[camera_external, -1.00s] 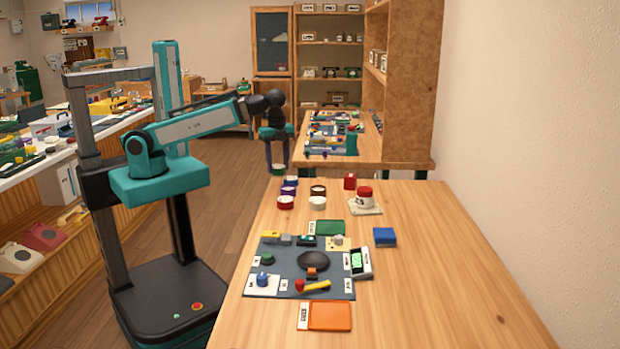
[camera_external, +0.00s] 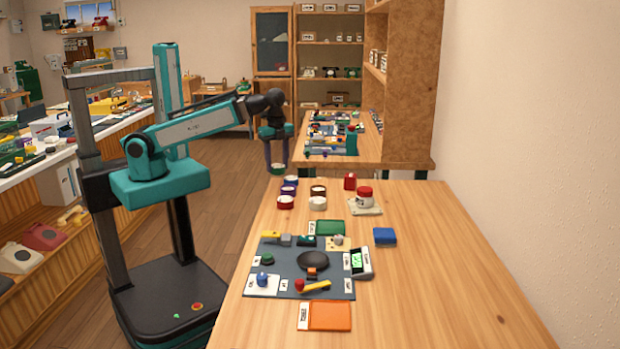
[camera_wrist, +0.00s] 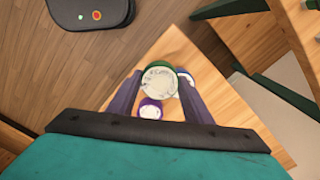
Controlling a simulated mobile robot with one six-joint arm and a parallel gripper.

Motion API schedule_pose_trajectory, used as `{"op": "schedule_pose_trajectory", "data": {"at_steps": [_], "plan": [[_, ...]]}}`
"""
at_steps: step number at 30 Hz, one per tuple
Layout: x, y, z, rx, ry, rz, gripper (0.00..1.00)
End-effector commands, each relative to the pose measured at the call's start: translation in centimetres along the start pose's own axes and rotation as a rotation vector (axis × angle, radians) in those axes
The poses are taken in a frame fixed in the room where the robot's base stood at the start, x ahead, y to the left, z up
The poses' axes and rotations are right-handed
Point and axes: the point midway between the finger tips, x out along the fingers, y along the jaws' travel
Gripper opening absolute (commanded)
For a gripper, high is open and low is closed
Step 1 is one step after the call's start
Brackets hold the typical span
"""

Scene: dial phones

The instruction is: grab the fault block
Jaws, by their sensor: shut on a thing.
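My gripper (camera_external: 277,165) is at the back left corner of the near table, fingers pointing down. Its purple fingers are shut on a round green pot with a pale, marked top (camera_wrist: 159,82); the pot also shows low between the fingertips in the external view (camera_external: 277,169). No thing is readably labelled as the fault block. Block-like things in view are a blue block (camera_external: 385,236) right of the mat, a small red block (camera_external: 350,181) at the back, and a small orange-and-black piece (camera_external: 311,272) on the dark mat. My gripper is apart from all three.
Several round pots stand close by, including a purple one (camera_wrist: 150,109), a red-rimmed one (camera_external: 285,202) and a brown one (camera_external: 318,190). The dark mat (camera_external: 328,286) holds phone parts. The table's right side is clear.

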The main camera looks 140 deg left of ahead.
Motion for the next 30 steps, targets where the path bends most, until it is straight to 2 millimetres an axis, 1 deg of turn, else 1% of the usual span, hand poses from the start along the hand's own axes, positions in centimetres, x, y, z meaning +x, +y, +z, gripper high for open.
{"op": "schedule_pose_trajectory", "data": {"at_steps": [14, 30], "plan": [[-0.3, -0.1, -0.1, 0.000, 0.000, 0.001, 0.16], [-0.4, -1.4, -0.8, 0.000, 0.000, 0.001, 0.16]]}}
